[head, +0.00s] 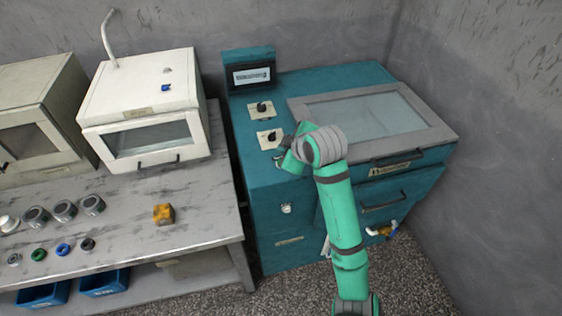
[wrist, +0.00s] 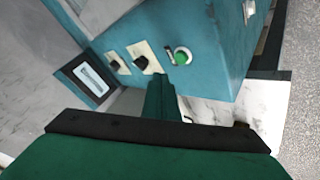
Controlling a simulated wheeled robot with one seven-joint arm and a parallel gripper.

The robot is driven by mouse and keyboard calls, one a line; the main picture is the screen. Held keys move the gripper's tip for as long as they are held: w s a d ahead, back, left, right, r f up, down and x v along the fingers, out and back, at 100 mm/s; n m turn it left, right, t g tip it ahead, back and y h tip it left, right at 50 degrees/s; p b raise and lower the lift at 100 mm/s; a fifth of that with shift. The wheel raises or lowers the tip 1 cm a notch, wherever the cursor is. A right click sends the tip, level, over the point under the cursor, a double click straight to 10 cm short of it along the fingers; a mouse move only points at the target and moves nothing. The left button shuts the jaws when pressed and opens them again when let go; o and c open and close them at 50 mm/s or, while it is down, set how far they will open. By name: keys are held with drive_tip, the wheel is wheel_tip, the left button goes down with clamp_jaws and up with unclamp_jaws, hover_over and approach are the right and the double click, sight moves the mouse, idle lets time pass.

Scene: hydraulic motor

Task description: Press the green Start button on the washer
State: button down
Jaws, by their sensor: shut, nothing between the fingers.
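The washer is a teal cabinet (head: 262,187) with a glazed grey lid, and it also shows in the wrist view (wrist: 205,75). The green Start button (wrist: 182,58) sits in a pale round ring on its top, beside two black knobs on cream plates. My gripper (wrist: 160,78) is shut and empty. In the wrist view its fingertips appear just below and left of the button; I cannot tell the gap in height. In the head view my gripper (head: 287,162) is over the front left of the washer top, and the button is hidden behind it.
The knobs (head: 262,109) and a small display box (head: 250,77) stand behind my gripper. A grey workbench (head: 205,225) with a white cabinet (head: 142,105), a yellow block (head: 163,213) and small round parts is to the left. Grey walls close off the back and right.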

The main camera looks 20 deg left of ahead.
wheel_tip(320, 180, up, 2)
drive_tip(key=shift+r, duration=0.2)
idle(0.8)
